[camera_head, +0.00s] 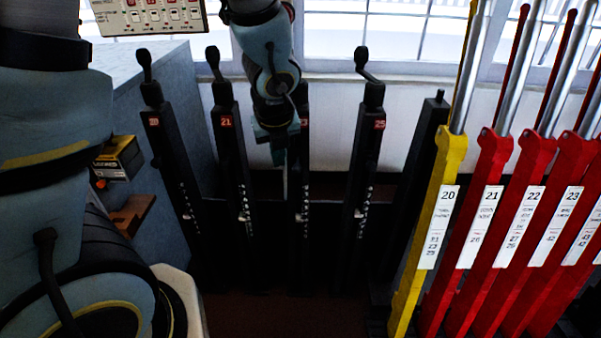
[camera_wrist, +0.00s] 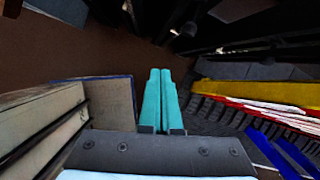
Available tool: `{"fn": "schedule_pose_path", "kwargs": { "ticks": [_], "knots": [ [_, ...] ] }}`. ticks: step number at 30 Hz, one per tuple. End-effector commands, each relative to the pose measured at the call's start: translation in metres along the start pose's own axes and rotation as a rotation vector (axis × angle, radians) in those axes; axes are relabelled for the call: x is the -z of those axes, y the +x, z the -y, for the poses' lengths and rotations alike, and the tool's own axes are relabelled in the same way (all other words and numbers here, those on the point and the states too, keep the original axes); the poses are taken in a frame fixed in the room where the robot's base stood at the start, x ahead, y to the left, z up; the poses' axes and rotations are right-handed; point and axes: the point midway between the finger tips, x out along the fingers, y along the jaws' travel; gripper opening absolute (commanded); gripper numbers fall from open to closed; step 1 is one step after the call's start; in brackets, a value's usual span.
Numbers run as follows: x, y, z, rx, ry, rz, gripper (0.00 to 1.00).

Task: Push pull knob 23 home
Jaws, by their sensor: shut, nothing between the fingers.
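A black post (camera_head: 304,180) stands mid-picture in the head view. Its red tag (camera_head: 303,122) is partly hidden by my arm, and only a 3 can be made out. The top of this post is hidden too, so I cannot make out its pull knob surely. My gripper (camera_head: 279,158) hangs in front and slightly left of this post, pointing down. In the wrist view its two teal fingers (camera_wrist: 160,73) lie together, shut and empty. Whether they touch anything cannot be told. Small pale knob-like ends (camera_wrist: 183,30) show beyond the fingertips, unlabelled.
Neighbouring black posts carry tags 21 (camera_head: 226,121) and 25 (camera_head: 379,125), with cranks on top. A yellow lever (camera_head: 425,230) and several red levers (camera_head: 470,220) fill the right. A blue-grey cabinet (camera_head: 170,90) stands left. The dark floor (camera_head: 280,315) in front looks clear.

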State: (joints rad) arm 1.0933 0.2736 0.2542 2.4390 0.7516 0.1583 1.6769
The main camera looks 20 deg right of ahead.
Motion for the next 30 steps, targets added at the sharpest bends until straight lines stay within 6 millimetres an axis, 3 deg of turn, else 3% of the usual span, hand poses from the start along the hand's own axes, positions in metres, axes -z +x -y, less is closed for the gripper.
{"fn": "schedule_pose_path", "kwargs": {
  "ticks": [3,6,11,26,30],
  "knots": [
    [0.009,0.000,0.022,0.025,0.223,0.007,0.00],
    [0.013,0.002,0.028,0.032,0.301,0.011,0.00],
    [0.014,0.018,0.029,0.032,0.315,0.010,0.00],
    [0.013,0.100,0.031,0.030,0.311,0.010,0.00],
    [-0.007,0.104,0.036,0.032,0.305,0.012,0.00]
  ]
}}
